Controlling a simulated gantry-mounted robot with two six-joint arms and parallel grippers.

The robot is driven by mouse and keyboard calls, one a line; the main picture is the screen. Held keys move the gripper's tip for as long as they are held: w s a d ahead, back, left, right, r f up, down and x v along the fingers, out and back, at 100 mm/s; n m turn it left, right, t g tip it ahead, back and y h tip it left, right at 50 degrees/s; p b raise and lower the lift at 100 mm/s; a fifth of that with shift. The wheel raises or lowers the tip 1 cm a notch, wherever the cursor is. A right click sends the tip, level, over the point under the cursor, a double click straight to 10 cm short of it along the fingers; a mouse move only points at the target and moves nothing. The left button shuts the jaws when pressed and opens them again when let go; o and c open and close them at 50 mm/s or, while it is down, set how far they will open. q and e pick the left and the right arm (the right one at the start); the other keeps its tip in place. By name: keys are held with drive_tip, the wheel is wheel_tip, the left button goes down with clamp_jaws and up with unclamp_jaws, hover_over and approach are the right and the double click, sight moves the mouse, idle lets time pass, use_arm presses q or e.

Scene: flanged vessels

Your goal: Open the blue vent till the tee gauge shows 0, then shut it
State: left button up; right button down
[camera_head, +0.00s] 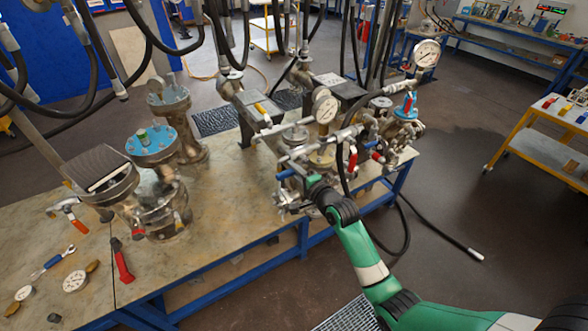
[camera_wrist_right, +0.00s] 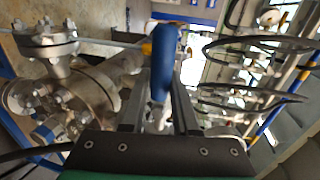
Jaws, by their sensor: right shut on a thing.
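My right gripper (camera_head: 310,182) is at the near side of the pipework on the bench, at the end of my green arm. In the right wrist view its two fingers (camera_wrist_right: 158,85) are shut on a blue handle (camera_wrist_right: 163,58), which I take as the blue vent. In the head view a small blue part (camera_head: 285,175) shows just left of the gripper. A dial gauge (camera_head: 325,107) stands upright above this pipework, and another gauge (camera_head: 427,54) stands higher at the right. I cannot tell which is the tee gauge, and their readings are too small to read. My left gripper is out of view.
Flanged vessels with a blue-topped flange (camera_head: 152,143) stand on the left of the bench (camera_head: 225,235). Loose gauges (camera_head: 75,281) and a red-handled tool (camera_head: 122,262) lie at its near left. Red handles (camera_head: 352,160) stand close behind the gripper. Black hoses hang overhead.

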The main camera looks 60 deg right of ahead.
drive_tip(key=shift+r, duration=0.2)
idle(0.3)
drive_tip(key=c, duration=0.7)
unclamp_jaws()
drive_tip(key=shift+f, duration=0.1)
drive_tip(key=shift+o, duration=0.2)
drive_tip(key=p+v, duration=0.2)
drive_tip(key=v, duration=0.9)
drive_tip(key=shift+s+a, duration=0.15)
drive_tip(key=shift+s, duration=0.15)
